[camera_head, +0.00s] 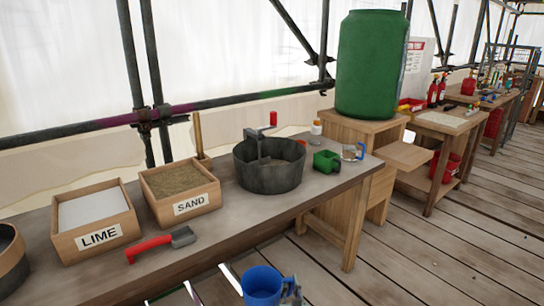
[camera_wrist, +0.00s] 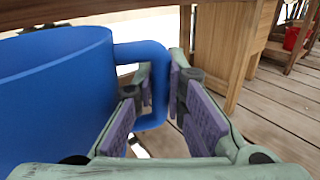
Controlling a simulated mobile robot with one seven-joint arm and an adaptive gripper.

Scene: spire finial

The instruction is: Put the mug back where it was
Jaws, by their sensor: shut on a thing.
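The blue mug (camera_head: 261,286) is at the bottom of the head view, in front of the workbench's near edge and apart from it. My gripper (camera_head: 290,291) is at the mug's right side, partly cut off by the frame's bottom. In the wrist view the mug (camera_wrist: 55,95) fills the left side. Its handle passes between the purple finger pads of my gripper (camera_wrist: 160,95), which is shut on it. The mug looks about upright. Its inside does not show in the wrist view.
The bench's front middle is bare. A green barrel (camera_head: 371,65) stands behind right.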

